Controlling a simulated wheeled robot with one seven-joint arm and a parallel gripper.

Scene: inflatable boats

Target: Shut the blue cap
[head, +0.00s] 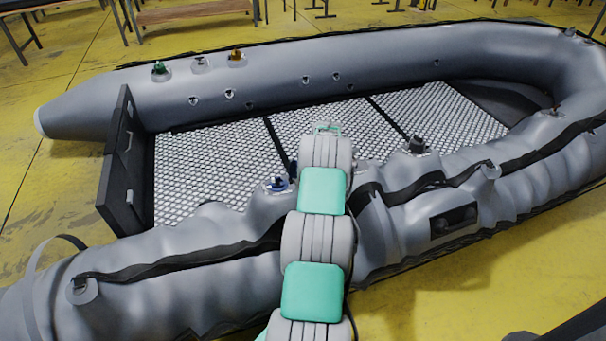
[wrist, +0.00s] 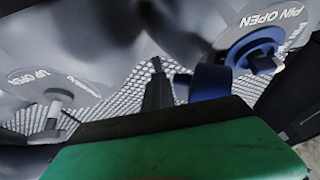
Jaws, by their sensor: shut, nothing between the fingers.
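The blue cap (head: 278,183) is on a valve on the near tube of the grey inflatable boat, just left of my arm. In the wrist view, a blue upright piece of the cap (wrist: 209,82) stands beside a blue ring and stem (wrist: 260,60), inside a grey collar marked "PIN OPEN" (wrist: 240,24). The cap looks raised off the valve, though its lower part is hidden. My gripper (wrist: 157,66) is shut and empty, its narrow dark tips left of the blue piece and apart from it in the picture. The green and black gripper body covers the wrist view's bottom.
A second valve with a grey stem (wrist: 52,110) stands left in the wrist view. Green (head: 159,69) and orange (head: 237,56) caps sit on the far tube. The patterned boat floor (head: 205,170) is clear. A dark transom board (head: 122,165) stands at the left.

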